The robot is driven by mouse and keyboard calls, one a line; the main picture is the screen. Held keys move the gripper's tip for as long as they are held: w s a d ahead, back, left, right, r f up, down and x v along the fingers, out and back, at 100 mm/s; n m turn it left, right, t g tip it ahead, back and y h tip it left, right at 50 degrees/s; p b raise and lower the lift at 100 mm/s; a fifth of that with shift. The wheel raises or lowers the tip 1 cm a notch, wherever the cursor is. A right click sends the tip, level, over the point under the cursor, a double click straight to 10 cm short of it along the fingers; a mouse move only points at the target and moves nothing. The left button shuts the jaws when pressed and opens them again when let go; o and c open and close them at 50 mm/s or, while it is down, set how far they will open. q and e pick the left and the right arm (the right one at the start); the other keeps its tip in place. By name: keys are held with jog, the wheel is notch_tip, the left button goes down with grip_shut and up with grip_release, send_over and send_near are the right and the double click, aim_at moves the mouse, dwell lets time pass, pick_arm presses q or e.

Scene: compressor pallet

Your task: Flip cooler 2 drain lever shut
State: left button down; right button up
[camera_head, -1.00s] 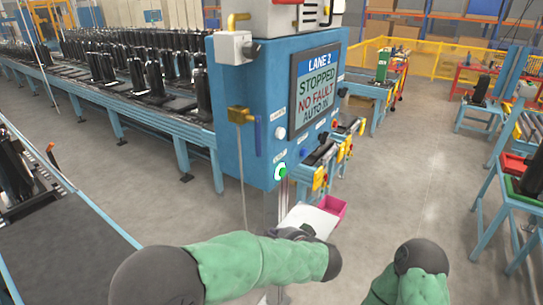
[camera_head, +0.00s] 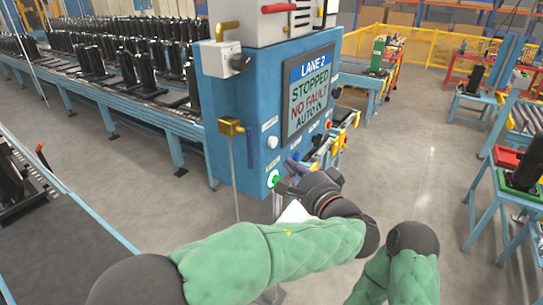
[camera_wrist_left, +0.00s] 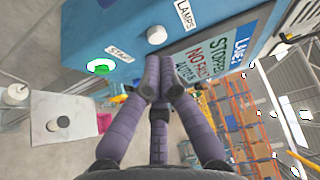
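A brass valve (camera_head: 232,127) with a blue lever (camera_head: 250,145) hanging down is on the near side of the blue cabinet (camera_head: 222,165). No label naming cooler 2 is readable, so I cannot tell whether this is its drain lever. My left gripper (camera_head: 280,186) is in front of the cabinet's lower edge, close to the green-ringed start button (camera_head: 272,178). In the left wrist view the gripper's fingers (camera_wrist_left: 160,90) come together with nothing between them, below the white lamps button (camera_wrist_left: 156,35). The right gripper is not seen.
The cabinet's screen (camera_head: 308,93) reads Lane 2, stopped, no fault, auto in. A conveyor (camera_head: 95,92) with black units runs behind at left. A white tray (camera_wrist_left: 62,120) lies below the gripper.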

aim_at(250, 149)
pick_arm(q)
jog(key=p+x, duration=0.2)
jog(key=x, duration=0.8)
jog(key=shift+a+r+p, duration=0.1)
jog(key=shift+p, duration=0.3)
jog(key=shift+s+a+p, duration=0.3)
jog(key=shift+s+a, duration=0.7)
jog(key=shift+s, duration=0.15)
jog(key=shift+s+a, duration=0.25)
jog(key=shift+a, duration=0.1)
jog(key=shift+s, duration=0.15)
